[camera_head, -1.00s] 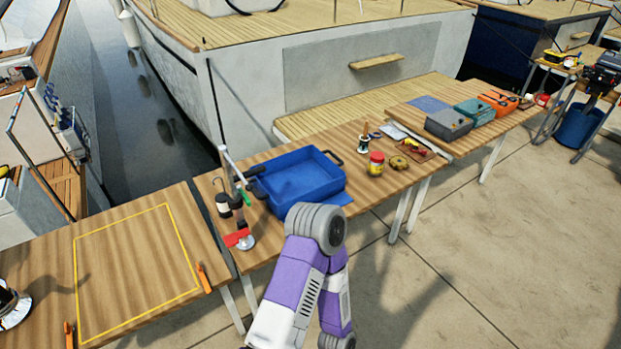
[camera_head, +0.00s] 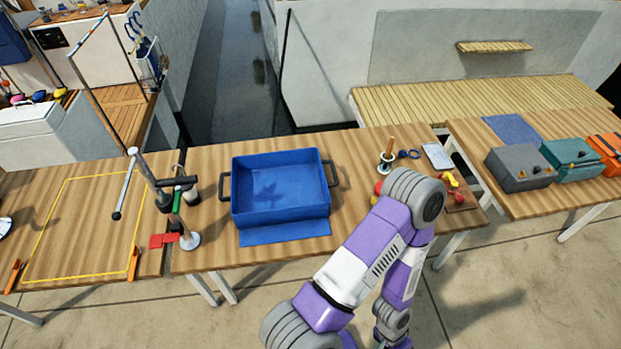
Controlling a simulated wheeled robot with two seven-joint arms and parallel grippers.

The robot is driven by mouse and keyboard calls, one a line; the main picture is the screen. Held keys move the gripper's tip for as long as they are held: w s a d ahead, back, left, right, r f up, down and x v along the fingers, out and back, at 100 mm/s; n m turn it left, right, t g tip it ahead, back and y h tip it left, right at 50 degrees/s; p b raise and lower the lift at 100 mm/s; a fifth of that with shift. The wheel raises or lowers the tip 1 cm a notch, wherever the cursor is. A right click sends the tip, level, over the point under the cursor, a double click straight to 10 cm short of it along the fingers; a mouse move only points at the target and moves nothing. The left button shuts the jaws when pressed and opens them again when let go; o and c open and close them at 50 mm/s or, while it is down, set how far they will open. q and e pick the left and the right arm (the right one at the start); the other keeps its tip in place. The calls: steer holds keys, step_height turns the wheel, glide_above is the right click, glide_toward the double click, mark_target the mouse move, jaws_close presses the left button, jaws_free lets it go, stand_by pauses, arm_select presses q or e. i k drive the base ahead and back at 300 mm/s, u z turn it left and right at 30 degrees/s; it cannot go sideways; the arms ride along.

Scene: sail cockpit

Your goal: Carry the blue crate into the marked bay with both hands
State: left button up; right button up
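The blue crate (camera_head: 280,218) is an open, empty box with a dark handle on its left and right ends. It sits upright on the middle wooden table, with a blue mat (camera_head: 285,233) showing along its near side. Neither gripper is in view.
Orange pieces (camera_head: 133,262) sit at the bay's near corners. Small items lie right of the crate, partly behind my arm. Toolboxes (camera_head: 519,168) stand on the right table.

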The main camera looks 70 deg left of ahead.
mark_target(92, 219)
steer(key=u, duration=1.4)
